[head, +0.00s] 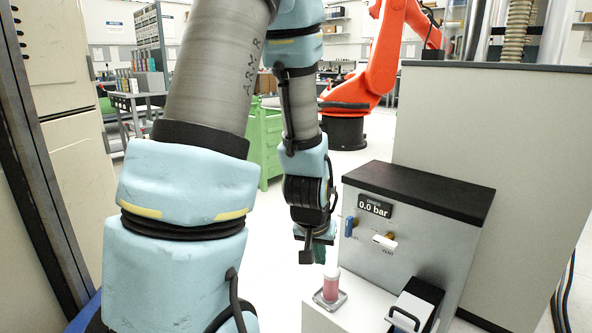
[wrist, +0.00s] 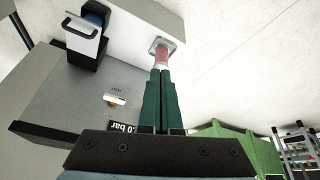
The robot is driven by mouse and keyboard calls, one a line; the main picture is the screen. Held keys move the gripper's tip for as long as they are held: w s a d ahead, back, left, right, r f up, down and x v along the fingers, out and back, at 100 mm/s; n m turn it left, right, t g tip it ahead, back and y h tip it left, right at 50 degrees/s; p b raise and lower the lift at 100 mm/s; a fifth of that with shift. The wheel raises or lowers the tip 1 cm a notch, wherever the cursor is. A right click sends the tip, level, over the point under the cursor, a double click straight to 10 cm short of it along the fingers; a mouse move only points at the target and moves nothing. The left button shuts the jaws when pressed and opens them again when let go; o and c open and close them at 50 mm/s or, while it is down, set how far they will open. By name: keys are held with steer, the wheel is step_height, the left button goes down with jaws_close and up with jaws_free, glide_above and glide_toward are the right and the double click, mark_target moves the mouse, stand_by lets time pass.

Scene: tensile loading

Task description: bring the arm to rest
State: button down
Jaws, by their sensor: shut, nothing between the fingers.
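My arm hangs down through the middle of the head view, with my gripper (head: 319,260) at its end, pointing down. Its green fingers are shut and empty, and in the wrist view the two fingertips (wrist: 161,73) lie side by side. A pink cylinder with a pale top (head: 331,285) stands upright in a square metal holder (head: 342,299) on a white ledge, just below and slightly right of my fingertips. In the wrist view the cylinder (wrist: 162,54) shows just beyond the fingertips. The fingers look apart from it, but the exact gap cannot be told.
A grey panel unit right of my gripper carries a display reading 0.0 bar (head: 375,205), a blue handle (head: 350,227) and a white handle (head: 385,241). A handled box (head: 410,312) sits at its foot. A green crate (head: 265,140) and an orange robot (head: 385,60) stand behind.

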steer(key=s+a+r+n+g+y, duration=0.1)
steer(key=s+a+r, duration=0.1)
steer(key=a+r, duration=0.3)
steer(key=s+a+r+n+g+y, duration=0.1)
steer(key=s+a+r+n+g, duration=0.15)
steer(key=a, duration=0.55)
step_height(320, 180, up, 27)
steer(key=m+p, duration=0.1)
steer(key=p, duration=2.6)
steer(key=shift+s+d+r+t+p, duration=0.15)
steer(key=shift+d+t+p, duration=0.2)
steer(key=shift+d+t, duration=0.1)
